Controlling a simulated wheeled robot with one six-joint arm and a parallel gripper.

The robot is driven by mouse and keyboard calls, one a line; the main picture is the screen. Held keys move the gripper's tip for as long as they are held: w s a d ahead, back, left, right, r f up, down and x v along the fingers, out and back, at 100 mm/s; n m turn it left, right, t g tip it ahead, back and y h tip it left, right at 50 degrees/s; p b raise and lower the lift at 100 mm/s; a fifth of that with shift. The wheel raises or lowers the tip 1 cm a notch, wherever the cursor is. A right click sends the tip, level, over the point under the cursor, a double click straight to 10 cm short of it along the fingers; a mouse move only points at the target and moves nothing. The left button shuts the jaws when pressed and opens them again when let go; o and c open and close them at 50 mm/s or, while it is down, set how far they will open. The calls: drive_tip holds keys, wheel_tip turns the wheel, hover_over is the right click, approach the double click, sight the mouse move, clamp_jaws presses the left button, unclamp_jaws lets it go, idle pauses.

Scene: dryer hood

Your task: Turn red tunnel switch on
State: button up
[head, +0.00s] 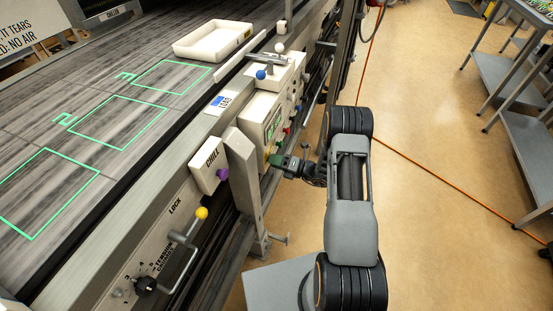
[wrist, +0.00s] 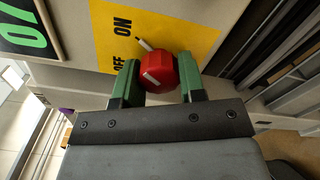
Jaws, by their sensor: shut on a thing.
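The red tunnel switch (wrist: 160,68) is a faceted red knob on a yellow plate (wrist: 185,32) in the wrist view. The plate has the words ON and OFF to the left of the knob, ON above OFF. A white pointer (wrist: 145,44) sticks out from the knob to the upper left, its tip between the two words. A second white mark is on the knob's front. My gripper (wrist: 158,82) has its green fingers on both sides of the knob and is shut on it. In the head view my gripper (head: 278,160) is at the machine's side panel, which hides the switch's face.
A white CHILL box (head: 208,165) with a purple knob and a yellow-tipped LOCK lever (head: 201,213) are left of my gripper. A grey post (head: 243,180) stands close by. An orange cable (head: 430,175) crosses the open floor at the right, near grey shelving (head: 505,90).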

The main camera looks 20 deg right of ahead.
drive_tip(key=shift+s+a+m+p, duration=0.15)
drive_tip(key=shift+m+p, duration=0.2)
drive_tip(key=shift+m, duration=0.55)
drive_tip(key=o, duration=0.7)
drive_tip(key=shift+o, duration=1.2)
drive_tip(key=v, duration=1.4)
drive_tip(key=shift+r, duration=0.1)
